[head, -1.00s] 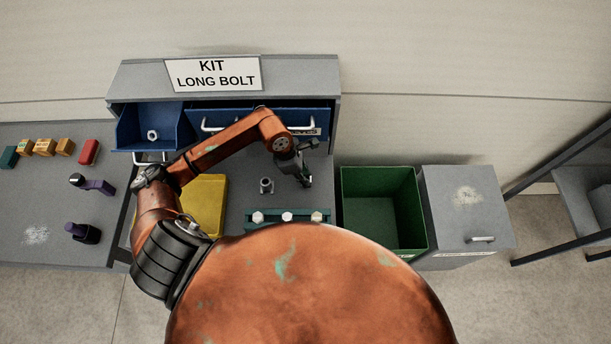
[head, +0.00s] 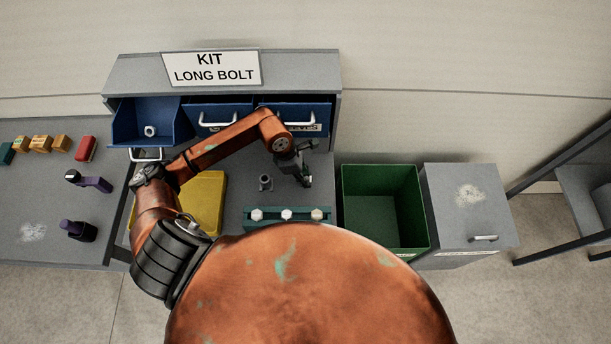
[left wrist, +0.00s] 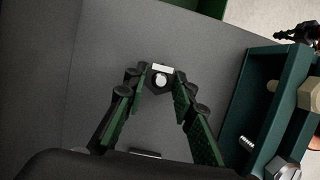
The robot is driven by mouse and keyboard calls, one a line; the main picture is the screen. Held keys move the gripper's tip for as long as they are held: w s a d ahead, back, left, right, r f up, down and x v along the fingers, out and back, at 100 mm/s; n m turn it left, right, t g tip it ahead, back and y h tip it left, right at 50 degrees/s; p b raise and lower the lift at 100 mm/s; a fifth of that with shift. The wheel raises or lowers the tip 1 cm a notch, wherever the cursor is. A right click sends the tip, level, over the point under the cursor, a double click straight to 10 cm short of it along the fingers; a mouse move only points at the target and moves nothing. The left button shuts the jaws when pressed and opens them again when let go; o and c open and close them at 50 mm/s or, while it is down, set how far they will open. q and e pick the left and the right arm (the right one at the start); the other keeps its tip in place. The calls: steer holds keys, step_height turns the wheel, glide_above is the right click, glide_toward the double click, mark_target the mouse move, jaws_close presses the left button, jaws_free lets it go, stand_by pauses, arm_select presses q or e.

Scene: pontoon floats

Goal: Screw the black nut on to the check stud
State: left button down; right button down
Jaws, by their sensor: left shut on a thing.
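My left gripper (head: 306,181) is low over the grey bench, just right of the check stud (head: 265,183), a short grey upright post. In the left wrist view, my left gripper (left wrist: 160,80) has its fingertips closed on a small dark piece with a pale round centre, which looks like the black nut (left wrist: 153,86). The nut is apart from the stud and cannot be made out in the head view. My right gripper is not in view.
A teal rack (head: 248,225) of pale-headed bolts stands in front of the gripper. A green bin (head: 419,210) is to the right, a yellow tray (head: 211,190) to the left. Blue drawers (head: 232,111) line the back; an open blue bin (head: 170,128) holds a nut (head: 150,131).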

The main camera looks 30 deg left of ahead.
arm_select(q)
steer(key=shift+s+f+b, duration=0.2)
steer(key=shift+f+b, duration=0.1)
steer(key=shift+f, duration=0.2)
steer(key=c, duration=1.5)
jaws_free()
steer(key=shift+f, duration=0.1)
steer(key=shift+c, duration=0.2)
steer(key=shift+s, duration=0.1)
steer(key=v, duration=1.2)
steer(key=shift+w+r, duration=0.2)
steer(key=shift+r, duration=0.15)
